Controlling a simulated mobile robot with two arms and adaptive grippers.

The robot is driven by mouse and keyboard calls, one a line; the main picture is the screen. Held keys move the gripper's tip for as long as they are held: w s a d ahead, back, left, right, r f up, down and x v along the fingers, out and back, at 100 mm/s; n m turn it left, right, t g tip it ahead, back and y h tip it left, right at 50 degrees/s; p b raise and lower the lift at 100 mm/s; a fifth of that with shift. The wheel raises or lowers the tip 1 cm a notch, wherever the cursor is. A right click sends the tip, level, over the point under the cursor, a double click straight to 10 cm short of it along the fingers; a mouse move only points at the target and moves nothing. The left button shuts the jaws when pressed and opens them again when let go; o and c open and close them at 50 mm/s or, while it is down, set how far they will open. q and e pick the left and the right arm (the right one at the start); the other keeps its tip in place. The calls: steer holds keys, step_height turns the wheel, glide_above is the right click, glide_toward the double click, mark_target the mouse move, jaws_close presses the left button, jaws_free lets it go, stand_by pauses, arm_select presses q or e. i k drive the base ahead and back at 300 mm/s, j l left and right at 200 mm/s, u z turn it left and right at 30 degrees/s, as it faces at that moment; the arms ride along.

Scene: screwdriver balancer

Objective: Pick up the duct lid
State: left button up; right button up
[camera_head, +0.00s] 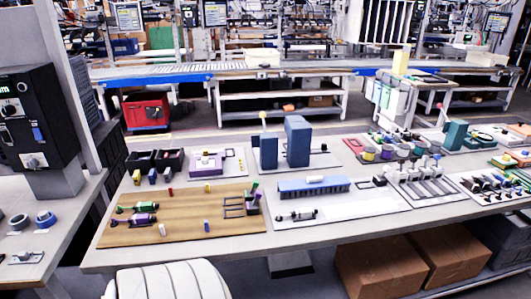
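I cannot single out the duct lid with certainty. A long blue ribbed part (307,191), which looks like a slotted duct, lies on a white board (372,208) in the middle of the table. A small white cylinder lies on top of its far edge. A dark tool-like object (297,215) lies on the same board in front of the blue part. Neither of my grippers is in view.
The table (225,254) is crowded with boards. A wooden board (185,221) with tools and small pegs is at left. Two tall blue blocks (297,142) stand behind the blue part. A rack of grey cylinders (420,175) is at right. Cardboard boxes (382,268) sit below.

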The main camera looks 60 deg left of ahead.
mark_target(317, 181)
steer(key=u, duration=1.6)
